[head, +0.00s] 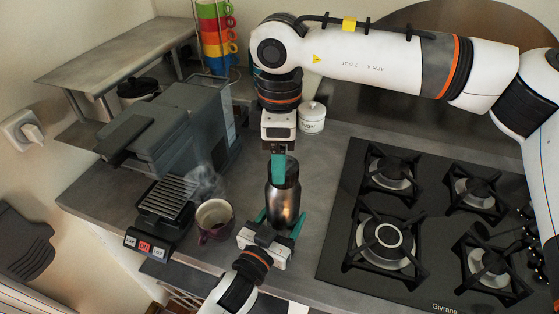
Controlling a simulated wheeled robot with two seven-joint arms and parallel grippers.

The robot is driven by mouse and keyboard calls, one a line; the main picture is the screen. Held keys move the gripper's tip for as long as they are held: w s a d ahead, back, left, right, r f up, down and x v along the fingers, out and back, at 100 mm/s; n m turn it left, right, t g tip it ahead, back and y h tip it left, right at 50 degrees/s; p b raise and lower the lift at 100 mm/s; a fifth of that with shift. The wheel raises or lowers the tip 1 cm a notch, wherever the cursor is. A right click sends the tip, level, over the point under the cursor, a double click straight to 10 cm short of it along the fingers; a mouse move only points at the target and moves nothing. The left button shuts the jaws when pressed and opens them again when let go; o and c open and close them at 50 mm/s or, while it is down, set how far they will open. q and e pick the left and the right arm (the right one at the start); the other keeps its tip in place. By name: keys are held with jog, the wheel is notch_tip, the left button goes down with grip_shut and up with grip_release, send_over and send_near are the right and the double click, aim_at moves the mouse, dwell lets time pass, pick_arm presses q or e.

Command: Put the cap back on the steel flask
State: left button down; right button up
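The steel flask (284,201) stands upright on the grey counter, dark and shiny. My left gripper (281,216) comes in low from the front. Its teal fingers lie along both sides of the flask's body and look shut on it. My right gripper (278,167) points straight down over the flask's top. One teal finger shows, in front of the dark top of the flask; the other finger is hidden. The cap cannot be told apart from this dark top, so I cannot tell whether the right gripper holds it or whether it sits on the flask.
A steaming mug (214,217) stands close left of the flask, beside a coffee machine (186,130) with a drip tray. A white lidded jar (312,118) stands behind. A gas hob (432,222) fills the right. Stacked coloured cups (214,40) stand at the back.

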jog(key=shift+r, duration=0.8)
